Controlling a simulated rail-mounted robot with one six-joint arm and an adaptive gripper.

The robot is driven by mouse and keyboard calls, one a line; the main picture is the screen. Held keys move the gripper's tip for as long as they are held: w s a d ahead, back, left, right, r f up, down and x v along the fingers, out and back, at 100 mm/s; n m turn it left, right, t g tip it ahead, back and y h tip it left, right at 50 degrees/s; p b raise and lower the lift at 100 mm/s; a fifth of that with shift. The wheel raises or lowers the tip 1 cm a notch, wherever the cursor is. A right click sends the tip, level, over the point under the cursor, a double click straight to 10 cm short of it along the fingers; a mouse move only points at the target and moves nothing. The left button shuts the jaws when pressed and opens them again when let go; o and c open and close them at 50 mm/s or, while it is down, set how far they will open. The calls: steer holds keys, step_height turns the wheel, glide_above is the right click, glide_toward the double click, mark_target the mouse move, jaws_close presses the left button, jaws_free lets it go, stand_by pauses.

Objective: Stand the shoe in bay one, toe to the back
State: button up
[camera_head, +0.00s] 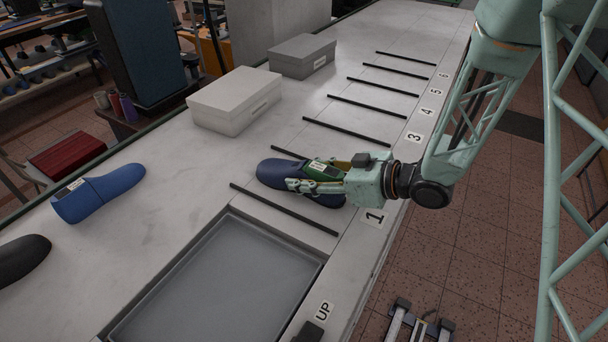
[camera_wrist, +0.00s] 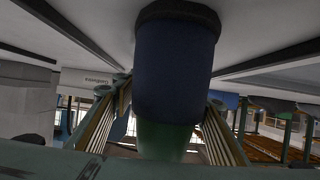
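The shoe (camera_head: 272,172) is dark blue with a green upper part (camera_head: 320,168) that carries a white label. It rests upright in the bay marked 1, between two black divider strips, its toe toward the back of the bench. In the wrist view the shoe (camera_wrist: 175,75) fills the middle, with its green part (camera_wrist: 165,138) below. My gripper (camera_head: 312,178) straddles the green part from the front edge. In the wrist view its fingers (camera_wrist: 168,100) stand on both sides, with narrow gaps visible. The shoe's heel is partly hidden by my gripper. The bay number plate 1 (camera_head: 374,218) lies at the front edge.
A recessed grey tray (camera_head: 215,290) lies left of bay one, with a plate reading UP (camera_head: 323,311) beside it. A bright blue last (camera_head: 100,190) and a black one (camera_head: 22,258) lie farther left. White (camera_head: 235,100) and grey (camera_head: 302,55) boxes stand behind the bays. The higher-numbered bays look empty.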

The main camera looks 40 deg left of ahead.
mark_target(343, 176)
steer(key=o, duration=0.5)
steer(key=shift+c, duration=0.2)
steer(key=shift+r, duration=0.1)
steer(key=shift+p+v, duration=1.2)
steer(key=shift+v, duration=4.8)
